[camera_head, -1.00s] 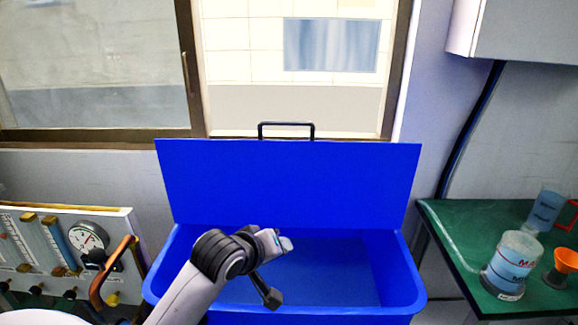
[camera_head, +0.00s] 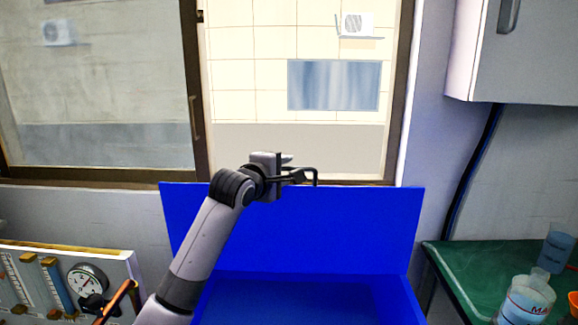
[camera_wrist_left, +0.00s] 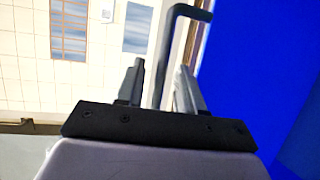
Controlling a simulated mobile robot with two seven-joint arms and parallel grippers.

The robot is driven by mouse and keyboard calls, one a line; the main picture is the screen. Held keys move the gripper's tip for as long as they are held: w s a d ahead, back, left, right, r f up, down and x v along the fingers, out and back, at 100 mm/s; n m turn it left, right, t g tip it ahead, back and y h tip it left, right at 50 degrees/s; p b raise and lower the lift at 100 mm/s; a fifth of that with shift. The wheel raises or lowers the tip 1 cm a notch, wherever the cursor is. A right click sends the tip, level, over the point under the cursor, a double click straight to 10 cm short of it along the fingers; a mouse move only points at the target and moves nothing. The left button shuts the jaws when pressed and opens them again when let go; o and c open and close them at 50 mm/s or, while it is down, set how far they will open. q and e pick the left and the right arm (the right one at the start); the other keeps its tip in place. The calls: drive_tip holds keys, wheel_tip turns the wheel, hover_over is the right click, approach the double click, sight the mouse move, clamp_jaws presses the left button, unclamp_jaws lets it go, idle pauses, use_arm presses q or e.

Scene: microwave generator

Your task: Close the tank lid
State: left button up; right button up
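The blue tank lid (camera_head: 335,228) stands upright and open at the back of the blue tank (camera_head: 407,300). A black handle (camera_head: 316,177) sticks up from the lid's top edge. My left gripper (camera_head: 291,172) is at the handle, its arm reaching up in front of the lid's left part. In the left wrist view, the two fingers of the gripper (camera_wrist_left: 160,66) are apart, with a bar of the handle (camera_wrist_left: 193,12) between them and gaps visible on both sides. The lid's blue face (camera_wrist_left: 250,70) fills the right of that view. My right gripper is not in view.
A window (camera_head: 300,130) is behind the lid. A gauge panel (camera_head: 60,280) stands at the left. A green table (camera_head: 465,275) with a labelled beaker (camera_head: 525,302) is at the right, below a wall cabinet (camera_head: 530,50). The tank's opening is clear.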

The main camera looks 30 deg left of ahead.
use_arm(q)
drive_tip(key=shift+x, duration=1.55)
clamp_jaws()
